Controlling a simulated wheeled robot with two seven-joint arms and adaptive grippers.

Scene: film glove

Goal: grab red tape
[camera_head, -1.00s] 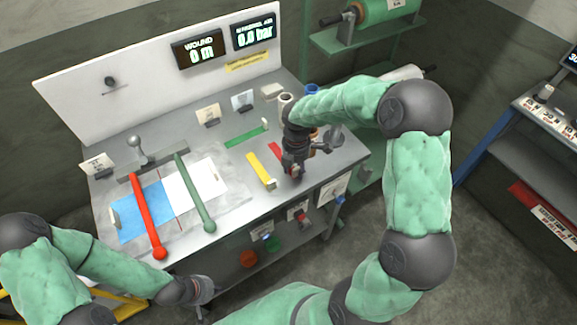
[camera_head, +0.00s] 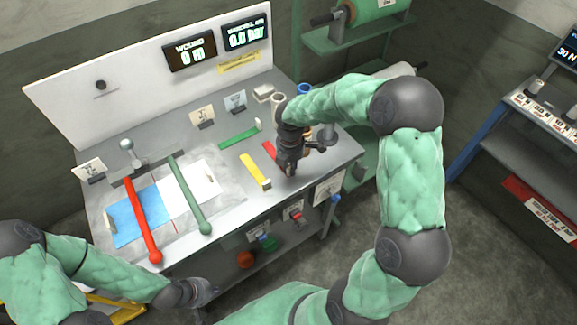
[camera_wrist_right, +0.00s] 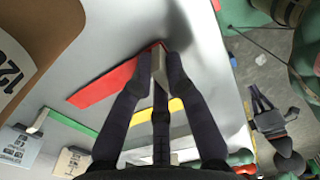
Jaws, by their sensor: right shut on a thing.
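The red tape (camera_head: 269,150) is a flat strip on the metal table, right of the yellow strip. In the right wrist view the red tape (camera_wrist_right: 108,84) runs off to the left from a pale tab (camera_wrist_right: 158,62) at its end. My right gripper (camera_wrist_right: 160,62) is shut on that tab, its fingertips on either side of it. In the head view my right gripper (camera_head: 289,168) points down and hides the strip's near end. My left gripper (camera_head: 203,292) is low at the table's front left, and its fingers are too small to read.
A yellow strip (camera_head: 253,167) and a green strip (camera_head: 238,138) lie left of the red one, each with a pale tab. A red bar (camera_head: 143,220) and a green bar (camera_head: 190,195) cross blue and white sheets. Several rolls stand behind my right gripper.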

